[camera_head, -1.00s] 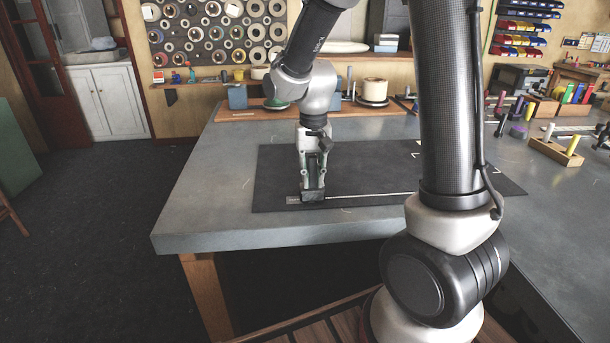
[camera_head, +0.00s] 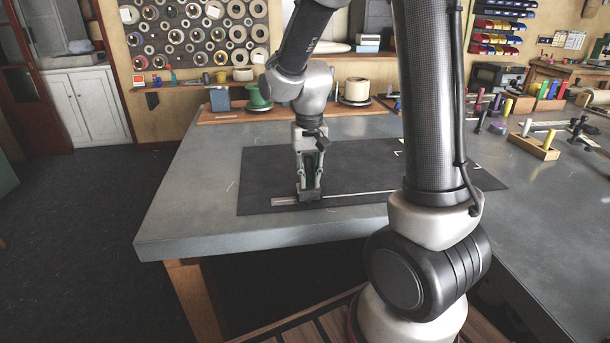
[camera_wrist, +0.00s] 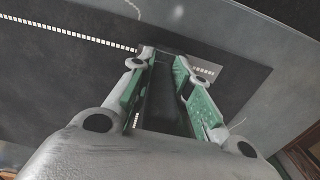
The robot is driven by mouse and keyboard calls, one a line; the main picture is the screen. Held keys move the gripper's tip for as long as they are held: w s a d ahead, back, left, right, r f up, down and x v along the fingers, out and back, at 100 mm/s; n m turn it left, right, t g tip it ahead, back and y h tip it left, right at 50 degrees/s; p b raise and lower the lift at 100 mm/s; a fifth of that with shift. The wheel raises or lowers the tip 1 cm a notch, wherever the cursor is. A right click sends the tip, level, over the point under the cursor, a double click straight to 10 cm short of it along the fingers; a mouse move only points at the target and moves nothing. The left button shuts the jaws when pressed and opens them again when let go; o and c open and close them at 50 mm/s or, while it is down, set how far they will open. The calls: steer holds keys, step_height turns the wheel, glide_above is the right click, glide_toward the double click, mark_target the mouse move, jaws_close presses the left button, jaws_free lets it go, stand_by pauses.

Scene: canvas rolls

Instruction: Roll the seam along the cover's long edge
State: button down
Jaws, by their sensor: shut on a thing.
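The cover is a flat black sheet (camera_head: 360,165) on the grey table. A thin pale seam line (camera_head: 365,193) runs along its near long edge, with a short grey strip (camera_head: 285,202) at the left end. My gripper (camera_head: 309,193) points down over this line, just right of the strip's left end. It is shut on a dark tool (camera_wrist: 168,95), seen between the green finger pads in the wrist view. The tool's lower end is low at the cover; whether it touches is hard to tell. A dashed white line (camera_wrist: 70,35) shows in the wrist view.
A wooden board with a green spool (camera_head: 258,97) and a cream spool (camera_head: 356,90) stands along the table's back. A wooden block with coloured pegs (camera_head: 535,146) and hand tools lie at the right. The table's left part (camera_head: 195,190) is bare.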

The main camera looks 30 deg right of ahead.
steer(key=shift+s+d, duration=0.1)
steer(key=shift+s+d, duration=0.2)
steer(key=shift+d, duration=0.45)
steer(key=shift+s+d, duration=0.2)
steer(key=shift+d, duration=0.45)
steer(key=shift+d, duration=0.15)
steer(key=shift+s+d, duration=0.2)
steer(key=shift+d, duration=0.45)
steer(key=shift+s+d, duration=0.2)
steer(key=shift+d, duration=0.45)
steer(key=shift+s+d, duration=0.2)
steer(key=shift+d, duration=0.55)
steer(key=shift+s+d, duration=0.2)
steer(key=shift+d, duration=0.5)
steer(key=shift+s+d, duration=0.2)
steer(key=shift+d, duration=0.5)
steer(key=shift+s+d, duration=0.2)
steer(key=shift+d, duration=0.5)
steer(key=shift+d, duration=0.1)
